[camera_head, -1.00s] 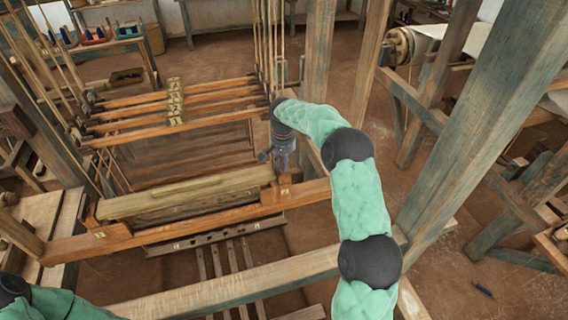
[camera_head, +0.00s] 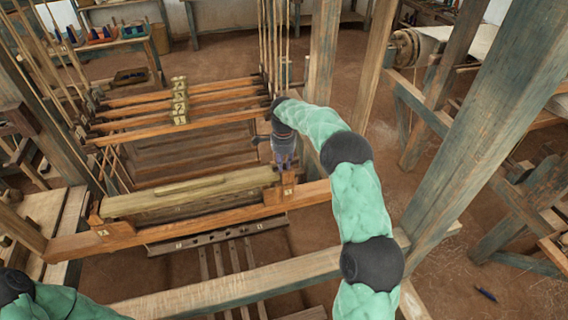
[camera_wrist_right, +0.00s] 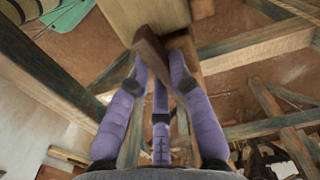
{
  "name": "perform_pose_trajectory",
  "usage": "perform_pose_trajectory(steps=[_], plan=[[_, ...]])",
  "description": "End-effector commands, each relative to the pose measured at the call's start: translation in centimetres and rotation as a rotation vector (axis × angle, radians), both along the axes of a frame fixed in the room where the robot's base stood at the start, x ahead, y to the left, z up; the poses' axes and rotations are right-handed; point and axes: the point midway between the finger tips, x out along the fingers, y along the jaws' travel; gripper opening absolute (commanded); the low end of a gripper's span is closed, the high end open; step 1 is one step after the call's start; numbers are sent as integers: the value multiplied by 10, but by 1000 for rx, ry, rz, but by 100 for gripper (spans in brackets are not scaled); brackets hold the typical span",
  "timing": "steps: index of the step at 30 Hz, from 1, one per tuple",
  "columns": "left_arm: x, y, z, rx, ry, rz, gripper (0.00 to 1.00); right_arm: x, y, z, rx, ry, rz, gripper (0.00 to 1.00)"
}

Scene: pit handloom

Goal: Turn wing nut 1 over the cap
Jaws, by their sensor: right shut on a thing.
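The cap is the long pale olive wooden bar (camera_head: 190,194) lying along the brown batten beam in the head view. Part of it shows at the top of the right wrist view (camera_wrist_right: 140,16). My right gripper (camera_head: 284,166) points down at the cap's right end. In the right wrist view its purple fingers (camera_wrist_right: 154,72) are shut on a small dark brown wooden piece, wing nut 1 (camera_wrist_right: 150,54), which lies slanted between the fingertips by the cap's edge. In the head view the gripper hides the nut. My left gripper is out of view.
Wooden loom posts (camera_head: 470,130) stand to the right of my right arm. Thin cords (camera_head: 278,45) hang just behind the gripper. Heddle bars (camera_head: 180,105) lie beyond the cap. A front cross beam (camera_head: 225,292) runs below.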

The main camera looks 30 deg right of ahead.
Motion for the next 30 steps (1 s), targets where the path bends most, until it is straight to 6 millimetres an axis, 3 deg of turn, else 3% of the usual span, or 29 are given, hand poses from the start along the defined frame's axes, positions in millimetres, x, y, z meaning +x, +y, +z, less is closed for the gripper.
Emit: perform_pose_trajectory(steps=[12, 27, 28, 30], plan=[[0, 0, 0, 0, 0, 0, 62, 2, 0, 0, 0, 0, -162, 0], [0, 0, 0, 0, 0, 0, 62, 3, 0, 0, 0, 0, -179, 0], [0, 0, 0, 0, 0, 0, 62, 3, 0, 0, 0, 0, -179, 27], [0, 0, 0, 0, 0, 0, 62, 3, 0, 0, 0, 0, -178, 45]])
